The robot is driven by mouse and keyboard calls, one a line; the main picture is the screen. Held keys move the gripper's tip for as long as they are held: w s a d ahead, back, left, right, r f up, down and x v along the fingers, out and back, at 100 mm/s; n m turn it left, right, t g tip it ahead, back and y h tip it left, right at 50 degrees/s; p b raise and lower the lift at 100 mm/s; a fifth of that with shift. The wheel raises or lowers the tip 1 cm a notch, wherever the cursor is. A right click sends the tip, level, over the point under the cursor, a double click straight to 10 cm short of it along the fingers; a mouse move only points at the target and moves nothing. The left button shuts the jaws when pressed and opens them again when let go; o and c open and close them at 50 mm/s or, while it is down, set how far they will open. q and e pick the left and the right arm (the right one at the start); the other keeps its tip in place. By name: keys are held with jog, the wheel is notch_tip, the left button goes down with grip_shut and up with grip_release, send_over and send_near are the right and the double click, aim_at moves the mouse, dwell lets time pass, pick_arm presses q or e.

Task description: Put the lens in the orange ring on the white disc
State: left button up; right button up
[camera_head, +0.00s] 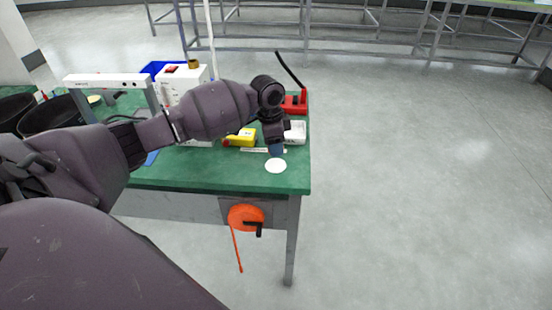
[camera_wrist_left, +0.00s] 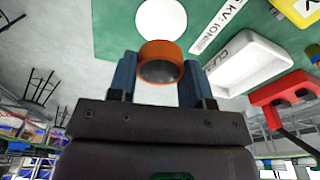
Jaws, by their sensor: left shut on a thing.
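The lens in the orange ring (camera_wrist_left: 161,62) is between the blue fingers of my left gripper (camera_wrist_left: 158,80) in the left wrist view. The fingers are shut on the ring. The white disc (camera_wrist_left: 161,19) lies flat on the green table, just beyond the ring in that view. In the head view my left gripper (camera_head: 276,150) points down just behind the white disc (camera_head: 276,166), near the table's front right corner. The ring is hidden there. The gap between the ring and the table cannot be judged exactly. My right gripper is not in view.
A white tray (camera_head: 295,132) and a yellow object (camera_head: 240,138) stand behind the disc on the green table (camera_head: 200,178). A red stand (camera_head: 296,103) is at the back right. A labelled strip (camera_wrist_left: 213,27) lies beside the disc. An orange reel (camera_head: 246,217) hangs below the front edge.

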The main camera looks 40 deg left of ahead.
aim_at(275, 165)
pick_arm(q)
notch_tip(275, 165, down, 6)
jog(key=shift+r+b, duration=0.1)
jog(key=shift+b, duration=0.45)
jog(key=shift+r, duration=0.1)
jog(key=o, duration=0.9)
jog(key=r, duration=0.3)
jog(key=r+p, duration=0.1)
jog(key=r, duration=0.3)
jog(key=a+r+p, duration=0.1)
jog(key=r, duration=0.2)
jog(key=shift+s+r, duration=0.25)
jog(key=shift+s, duration=0.15)
jog(key=shift+s+r, duration=0.1)
jog(key=shift+r, duration=0.6)
